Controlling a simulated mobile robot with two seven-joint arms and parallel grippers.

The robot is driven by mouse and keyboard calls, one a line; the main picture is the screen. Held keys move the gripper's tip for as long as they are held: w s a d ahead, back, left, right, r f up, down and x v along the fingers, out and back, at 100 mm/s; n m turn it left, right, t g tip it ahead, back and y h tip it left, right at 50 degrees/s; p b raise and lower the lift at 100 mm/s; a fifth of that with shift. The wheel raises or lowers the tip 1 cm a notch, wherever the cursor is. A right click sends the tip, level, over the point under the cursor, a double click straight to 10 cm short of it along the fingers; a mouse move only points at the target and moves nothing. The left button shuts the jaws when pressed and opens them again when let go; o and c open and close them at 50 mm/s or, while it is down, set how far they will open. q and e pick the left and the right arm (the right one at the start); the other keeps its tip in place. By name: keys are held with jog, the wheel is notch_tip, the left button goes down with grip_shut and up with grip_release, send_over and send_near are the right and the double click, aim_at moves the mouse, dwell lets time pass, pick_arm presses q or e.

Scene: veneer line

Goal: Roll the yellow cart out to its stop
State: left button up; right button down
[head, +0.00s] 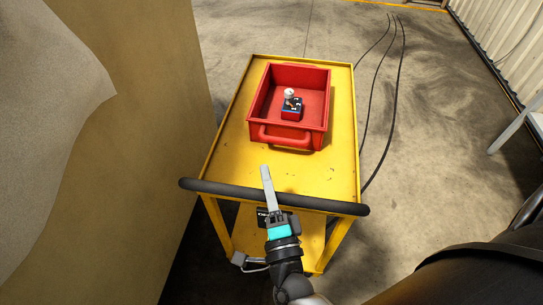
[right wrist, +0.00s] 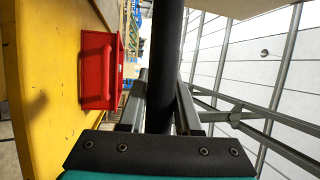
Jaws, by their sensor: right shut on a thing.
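The yellow cart (head: 228,160) stands in front of me, with a black handle bar (head: 330,207) along its near edge. My right gripper (head: 268,190) is at the middle of this bar and shut on it, one finger showing over the top. In the right wrist view the bar (right wrist: 164,60) runs between the two fingers (right wrist: 160,95). A red bin (head: 318,140) sits on the cart top and also shows in the right wrist view (right wrist: 97,72). My left gripper is out of view.
A tan panel (head: 150,120) stands close along the cart's left side. Dark cables (head: 375,85) lie on the floor to its right. The concrete floor (head: 430,150) on the right is mostly open, up to a grey frame (head: 515,125) and a corrugated wall (head: 500,40).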

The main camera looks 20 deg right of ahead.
aim_at(261, 199)
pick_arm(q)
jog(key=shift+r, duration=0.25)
pick_arm(e)
jog(key=shift+s+a, duration=0.7)
jog(key=shift+s, duration=0.3)
jog(key=shift+s+a, duration=0.7)
jog(key=shift+s, duration=0.3)
jog(key=c, duration=0.6)
grip_release()
